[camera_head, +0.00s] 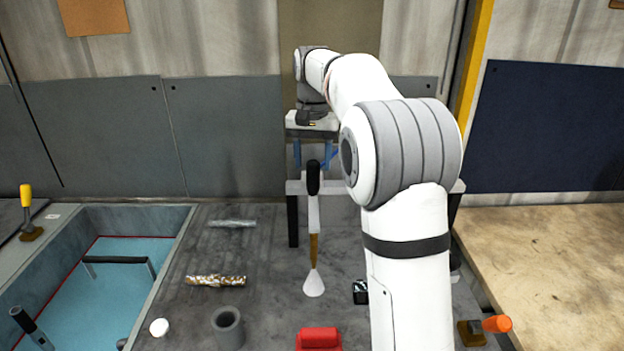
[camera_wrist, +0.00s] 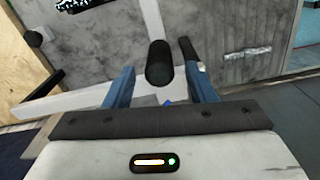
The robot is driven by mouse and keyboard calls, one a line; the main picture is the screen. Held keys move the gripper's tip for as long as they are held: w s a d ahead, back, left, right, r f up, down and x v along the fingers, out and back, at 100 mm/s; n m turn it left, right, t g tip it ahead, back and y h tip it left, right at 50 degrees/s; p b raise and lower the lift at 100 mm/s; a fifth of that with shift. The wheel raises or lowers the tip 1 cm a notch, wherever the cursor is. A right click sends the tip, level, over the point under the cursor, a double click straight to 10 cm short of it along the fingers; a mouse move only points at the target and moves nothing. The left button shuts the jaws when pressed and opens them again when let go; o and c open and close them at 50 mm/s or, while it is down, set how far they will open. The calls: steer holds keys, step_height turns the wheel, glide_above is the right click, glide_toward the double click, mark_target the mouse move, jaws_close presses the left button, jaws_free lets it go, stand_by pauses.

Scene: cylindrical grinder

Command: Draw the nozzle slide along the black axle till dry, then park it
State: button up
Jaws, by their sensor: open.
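The nozzle slide has a black knob (camera_head: 313,178) on a white body with a brass-coloured tube. A white cone flares at its lower end in the head view. In the wrist view the knob (camera_wrist: 159,63) stands between my gripper's blue fingers. My gripper (camera_head: 312,160) is open around or just short of the knob; I cannot tell if it touches. The black axle (camera_head: 360,291) lies right of the nozzle, mostly hidden behind my arm. Its white-speckled surface shows at the wrist view's top left (camera_wrist: 72,4).
A white crossbar (camera_head: 350,187) on black legs spans behind the nozzle. A silver shaft (camera_head: 232,223), a speckled brownish shaft (camera_head: 215,281), a grey cup (camera_head: 228,328) and a red block (camera_head: 319,339) sit on the grey bed. A blue-floored basin (camera_head: 120,280) is at left.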

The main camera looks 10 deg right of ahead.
mark_target(312, 179)
step_height(312, 179, down, 6)
steer(key=shift+r, duration=0.1)
steer(key=shift+c, duration=0.5)
jaws_close()
